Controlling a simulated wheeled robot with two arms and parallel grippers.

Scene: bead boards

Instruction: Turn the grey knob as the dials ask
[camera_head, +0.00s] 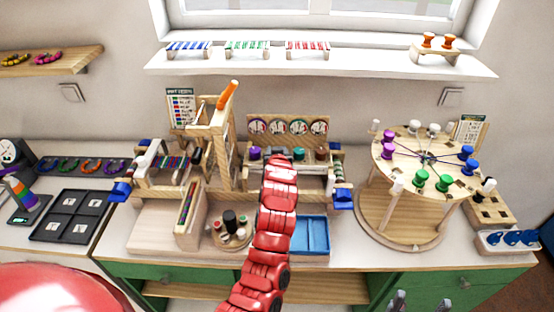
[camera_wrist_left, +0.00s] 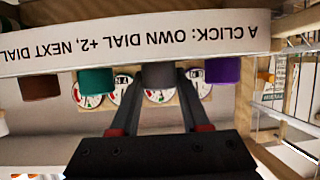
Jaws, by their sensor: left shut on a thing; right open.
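The grey knob (camera_wrist_left: 158,75) sits between the teal knob (camera_wrist_left: 95,80) and the purple knob (camera_wrist_left: 223,70) in the upside-down left wrist view. My left gripper (camera_wrist_left: 158,88) is shut on it, one finger on each side. In the head view my red left arm hides most of that grip. Several round white dials (camera_head: 282,127) with red and green marks stand in a row on the wooden panel behind the knobs. Their needles are too small to read surely. My right gripper (camera_head: 411,304) is open and empty at the bottom edge.
The brown knob (camera_wrist_left: 41,85) ends the knob row. A white strip (camera_wrist_left: 150,38) bears upside-down print about clicks and dials. A wooden frame with an orange handle (camera_head: 228,95) stands left, a round peg table (camera_head: 425,158) right, and a blue tray (camera_head: 311,235) in front.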

